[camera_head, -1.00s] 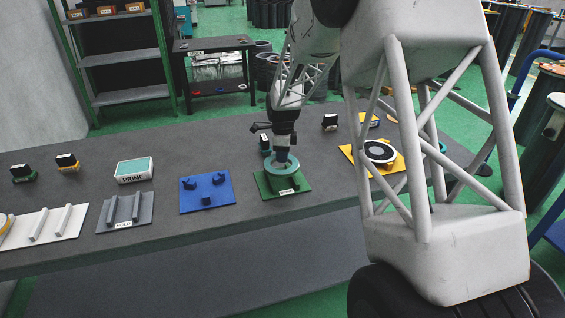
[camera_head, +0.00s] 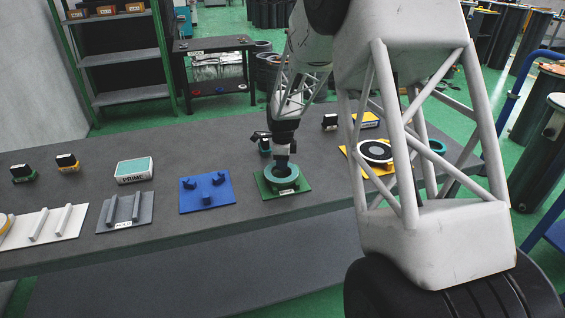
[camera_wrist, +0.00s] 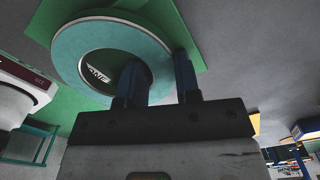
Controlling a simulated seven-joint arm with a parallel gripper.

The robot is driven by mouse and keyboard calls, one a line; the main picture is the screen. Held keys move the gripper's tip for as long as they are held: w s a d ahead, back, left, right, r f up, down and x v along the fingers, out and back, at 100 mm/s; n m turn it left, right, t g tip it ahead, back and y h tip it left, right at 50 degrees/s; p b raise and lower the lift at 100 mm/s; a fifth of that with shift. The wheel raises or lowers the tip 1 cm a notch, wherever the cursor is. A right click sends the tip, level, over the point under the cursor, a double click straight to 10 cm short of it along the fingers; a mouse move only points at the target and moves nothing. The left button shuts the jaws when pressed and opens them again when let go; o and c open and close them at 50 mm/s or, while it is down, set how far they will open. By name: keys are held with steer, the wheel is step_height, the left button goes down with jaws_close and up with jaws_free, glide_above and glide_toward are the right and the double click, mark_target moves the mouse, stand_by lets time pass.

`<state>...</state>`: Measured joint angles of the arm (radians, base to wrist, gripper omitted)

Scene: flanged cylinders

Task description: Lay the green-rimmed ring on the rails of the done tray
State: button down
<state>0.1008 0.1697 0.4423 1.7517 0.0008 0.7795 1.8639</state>
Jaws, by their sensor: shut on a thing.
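The green-rimmed ring (camera_head: 269,177), teal on its face, is at the green plate (camera_head: 302,185) in the middle of the bench. It also shows in the wrist view (camera_wrist: 72,48). My gripper (camera_head: 283,166) points down and is shut on the ring's wall. In the wrist view my gripper (camera_wrist: 160,65) has one finger in the ring's hole and the other outside its rim. The ring's underside is hidden. A grey tray (camera_head: 124,222) and a white tray (camera_head: 51,236), both with rails, lie at the left. I cannot read which is the done tray.
A box marked PRIME (camera_head: 134,171) stands behind the grey tray. A yellow-edged part stands on the white tray's left end.

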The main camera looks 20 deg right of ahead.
steer(key=c, duration=0.8)
jaws_free()
steer(key=shift+f, duration=0.15)
step_height(320, 180, up, 12)
steer(key=shift+r, duration=0.15)
stand_by(0.5)
